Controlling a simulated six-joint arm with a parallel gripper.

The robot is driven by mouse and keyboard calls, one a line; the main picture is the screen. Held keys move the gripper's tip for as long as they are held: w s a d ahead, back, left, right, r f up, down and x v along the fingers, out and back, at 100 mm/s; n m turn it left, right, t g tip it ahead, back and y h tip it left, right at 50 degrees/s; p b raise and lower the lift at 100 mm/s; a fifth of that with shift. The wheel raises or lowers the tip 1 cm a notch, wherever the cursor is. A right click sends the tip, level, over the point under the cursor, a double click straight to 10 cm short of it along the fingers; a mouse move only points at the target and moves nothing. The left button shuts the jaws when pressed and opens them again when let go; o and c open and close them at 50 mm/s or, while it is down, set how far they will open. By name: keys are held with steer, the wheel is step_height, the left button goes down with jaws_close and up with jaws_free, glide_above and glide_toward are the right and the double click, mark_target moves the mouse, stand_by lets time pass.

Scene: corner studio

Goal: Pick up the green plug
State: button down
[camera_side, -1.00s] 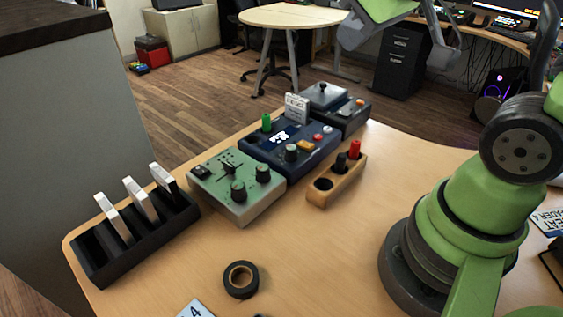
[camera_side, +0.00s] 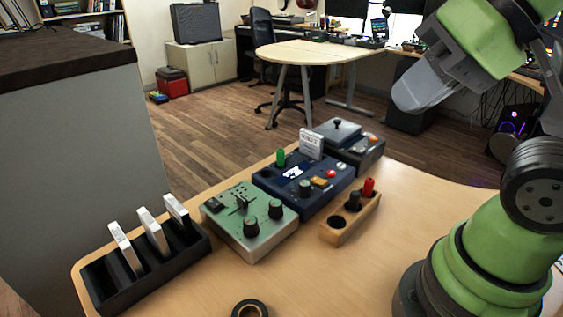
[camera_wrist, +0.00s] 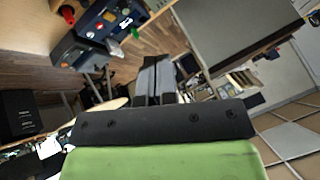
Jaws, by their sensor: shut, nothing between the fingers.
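The green plug (camera_side: 281,158) stands upright at the back left of the dark blue box (camera_side: 310,193) on the table. It also shows small near the top of the wrist view (camera_wrist: 135,33). My gripper (camera_side: 408,100) is shut and empty, up in the air to the right of the plug and well apart from it. In the wrist view its fingers (camera_wrist: 153,80) lie together with nothing between them.
A green box with knobs (camera_side: 250,222), a black rack with white cards (camera_side: 137,268) and a grey box (camera_side: 345,143) flank the blue box. A wooden holder (camera_side: 345,228) carries a red plug (camera_side: 368,187) and a black one. A tape roll (camera_side: 250,308) lies in front.

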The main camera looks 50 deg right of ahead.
steer(key=c, duration=1.8)
jaws_free()
steer(key=o, duration=0.9)
steer(key=shift+w, duration=0.1)
steer(key=g+h, duration=0.3)
glide_above(281, 150)
steer(key=s+a, duration=0.3)
steer(key=s, duration=0.2)
step_height(281, 150, down, 12)
steer(key=shift+n, duration=0.5)
steer(key=x, duration=0.5)
steer(key=d+x, duration=0.1)
steer(key=x, duration=0.2)
steer(key=shift+d+f, duration=0.1)
steer(key=shift+f, duration=0.15)
steer(key=shift+d+x, duration=0.15)
steer(key=shift+x, duration=1.4)
steer(key=shift+d+x, duration=0.2)
steer(key=shift+x, duration=1.35)
